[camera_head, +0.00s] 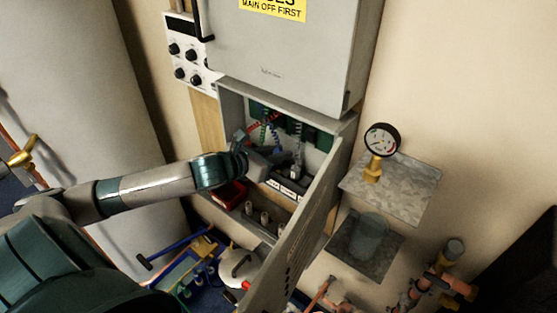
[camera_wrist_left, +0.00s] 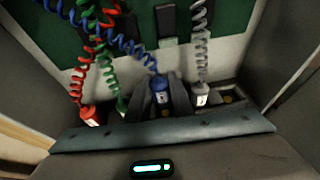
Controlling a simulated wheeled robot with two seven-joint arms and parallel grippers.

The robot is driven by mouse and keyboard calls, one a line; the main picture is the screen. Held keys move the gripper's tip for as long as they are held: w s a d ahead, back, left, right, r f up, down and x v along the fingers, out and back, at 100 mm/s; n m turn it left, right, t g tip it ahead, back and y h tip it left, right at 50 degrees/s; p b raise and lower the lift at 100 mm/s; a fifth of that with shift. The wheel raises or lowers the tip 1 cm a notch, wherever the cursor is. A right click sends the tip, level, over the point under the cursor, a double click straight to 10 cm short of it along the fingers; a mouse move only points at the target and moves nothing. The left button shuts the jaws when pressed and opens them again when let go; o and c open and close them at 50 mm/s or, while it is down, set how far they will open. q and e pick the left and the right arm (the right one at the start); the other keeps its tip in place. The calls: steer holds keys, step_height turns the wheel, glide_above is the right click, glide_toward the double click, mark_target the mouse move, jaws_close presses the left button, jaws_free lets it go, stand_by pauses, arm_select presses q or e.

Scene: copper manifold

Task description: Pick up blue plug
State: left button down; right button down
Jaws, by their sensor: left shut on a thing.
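The blue plug (camera_wrist_left: 160,86) hangs at the end of a blue coiled cord (camera_wrist_left: 122,42) in the left wrist view. My left gripper (camera_wrist_left: 162,98) has its two dark fingers on either side of this plug and is shut on it. In the head view my left gripper (camera_head: 262,163) reaches into the open grey box (camera_head: 232,107) from the left. The plug's lower end is hidden by the gripper body. My right gripper is not in view.
A red plug (camera_wrist_left: 90,114) on a red cord and a green cord (camera_wrist_left: 108,72) are left of the blue plug. A grey plug (camera_wrist_left: 201,94) is close on its right. The open box door (camera_head: 308,215) stands to the right. A pressure gauge (camera_head: 381,140) stands on a shelf beyond it.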

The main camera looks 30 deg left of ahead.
arm_select(q)
steer(key=shift+r, duration=0.35)
steer(key=s+a+b, duration=0.1)
steer(key=s+a, duration=0.2)
steer(key=s, duration=1.4)
steer(key=shift+s, duration=0.35)
steer(key=shift+w+a, duration=0.1)
stand_by(1.2)
